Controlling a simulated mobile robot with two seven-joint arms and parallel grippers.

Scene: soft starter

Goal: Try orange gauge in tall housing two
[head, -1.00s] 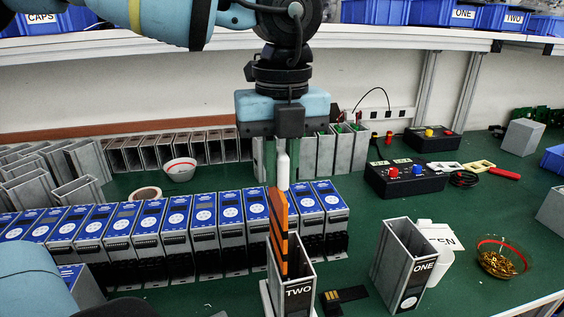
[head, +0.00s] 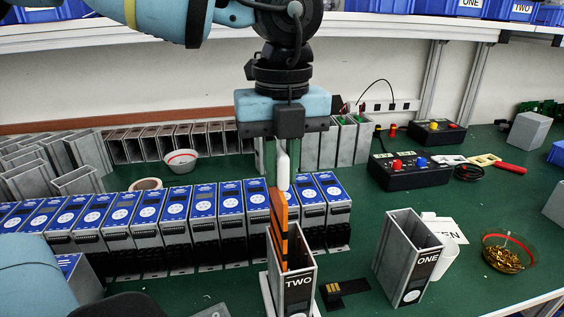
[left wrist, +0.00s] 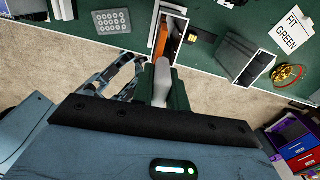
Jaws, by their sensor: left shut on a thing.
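The orange gauge (head: 283,230) with dark stripes stands upright, its lower part inside the tall grey housing labelled TWO (head: 299,283). My left gripper (head: 283,160) is above the housing, shut on the gauge's white handle (head: 283,172). In the left wrist view, the gripper (left wrist: 160,85) points at the housing's open top (left wrist: 172,12), with the orange gauge (left wrist: 161,35) at its left side. The gauge's lower end is hidden in the housing. A second tall housing, ONE (head: 408,258), stands open to the right.
A row of blue-faced units (head: 203,215) stands close behind the housing. A small black and gold part (head: 345,290) lies between the two housings. A glass bowl of brass pieces (head: 505,253) stands to the right. Black instrument boxes (head: 407,172) stand farther back.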

